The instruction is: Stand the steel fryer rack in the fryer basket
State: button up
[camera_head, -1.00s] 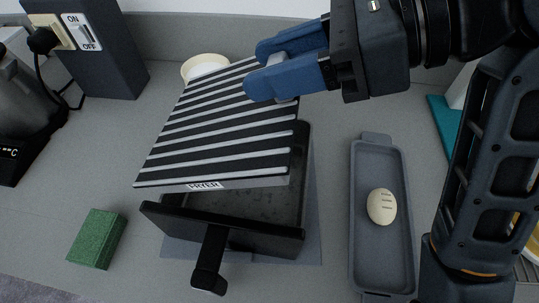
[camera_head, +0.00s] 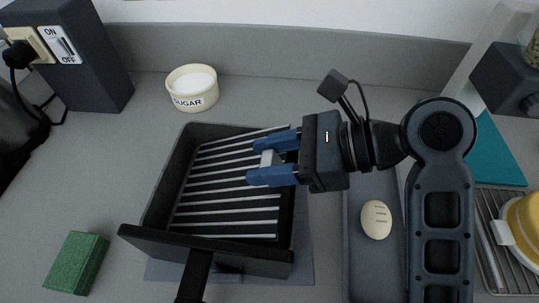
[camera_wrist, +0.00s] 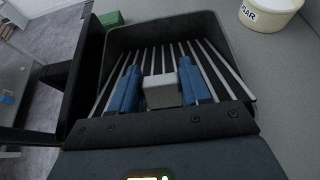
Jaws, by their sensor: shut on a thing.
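The steel fryer rack (camera_head: 228,190), a grid of pale parallel bars, lies inside the black fryer basket (camera_head: 164,192) and looks roughly level. The basket stands on a grey mat with its handle toward the front. My gripper (camera_head: 262,164) is at the basket's right side, its blue fingers shut on the rack's pale grey block. In the wrist view the block (camera_wrist: 161,92) sits between the two fingers, with the rack bars fanning out beyond. Whether the rack touches the basket floor is hidden.
A sugar bowl (camera_head: 192,89) stands behind the basket. A green sponge (camera_head: 76,263) lies at the front left. A grey tray (camera_head: 364,262) with a cream egg-shaped thing (camera_head: 376,220) is to the right. A dark switch box (camera_head: 70,55) stands at the back left.

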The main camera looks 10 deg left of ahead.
jog(key=o, duration=1.2)
jog(key=shift+f, duration=0.1)
jog(key=v, duration=1.2)
